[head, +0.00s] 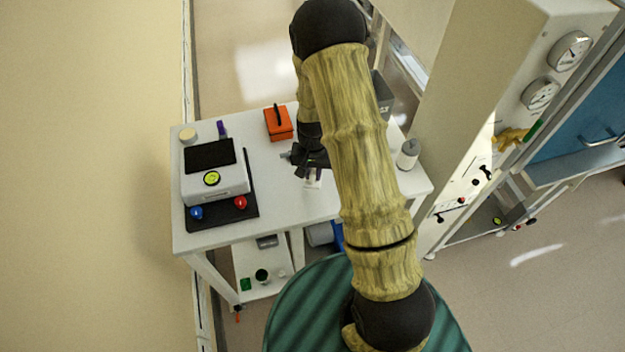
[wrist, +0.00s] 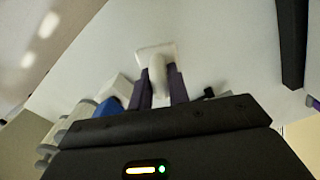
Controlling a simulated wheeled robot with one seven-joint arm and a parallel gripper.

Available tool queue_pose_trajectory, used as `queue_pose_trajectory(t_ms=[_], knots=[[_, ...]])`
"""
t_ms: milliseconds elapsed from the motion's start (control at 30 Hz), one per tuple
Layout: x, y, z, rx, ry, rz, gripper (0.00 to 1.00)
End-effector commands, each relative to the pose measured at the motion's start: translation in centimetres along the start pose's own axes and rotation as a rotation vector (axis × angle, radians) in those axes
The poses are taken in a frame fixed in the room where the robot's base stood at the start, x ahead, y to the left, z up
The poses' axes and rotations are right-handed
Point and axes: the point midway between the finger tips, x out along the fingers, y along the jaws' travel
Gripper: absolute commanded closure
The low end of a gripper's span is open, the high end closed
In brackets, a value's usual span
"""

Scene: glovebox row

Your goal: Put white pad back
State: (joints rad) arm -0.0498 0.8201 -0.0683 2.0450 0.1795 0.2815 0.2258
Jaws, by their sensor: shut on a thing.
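My gripper (wrist: 159,80) is shut on the white pad (wrist: 147,52). In the wrist view its two purple fingers clasp the pad's rounded white grip, and the flat square plate lies beyond the fingertips. In the head view my gripper (head: 314,174) is over the middle of the white table, and the pad (head: 312,184) shows as a small pale patch at the fingertips. My arm hides part of the table behind it. I cannot tell whether the pad touches the tabletop.
On the white table (head: 285,205), a white device (head: 215,183) stands on a black mat (head: 250,210) with blue and red knobs. An orange box (head: 278,125) is behind my gripper. A grey-topped bottle (head: 408,154) stands at the right. A gauge panel (head: 505,75) rises further right.

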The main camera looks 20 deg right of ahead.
Motion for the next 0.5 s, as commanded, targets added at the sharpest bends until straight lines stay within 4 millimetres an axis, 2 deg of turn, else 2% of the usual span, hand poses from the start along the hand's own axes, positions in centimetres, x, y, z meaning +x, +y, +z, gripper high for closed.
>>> queue_pose_trajectory(t_ms=[333,500], knots=[[3.5,-0.3,0.2,-0.007,-0.003,0.001,1.0],[4.1,-0.3,0.1,-0.006,0.0,-0.001,1.0]])
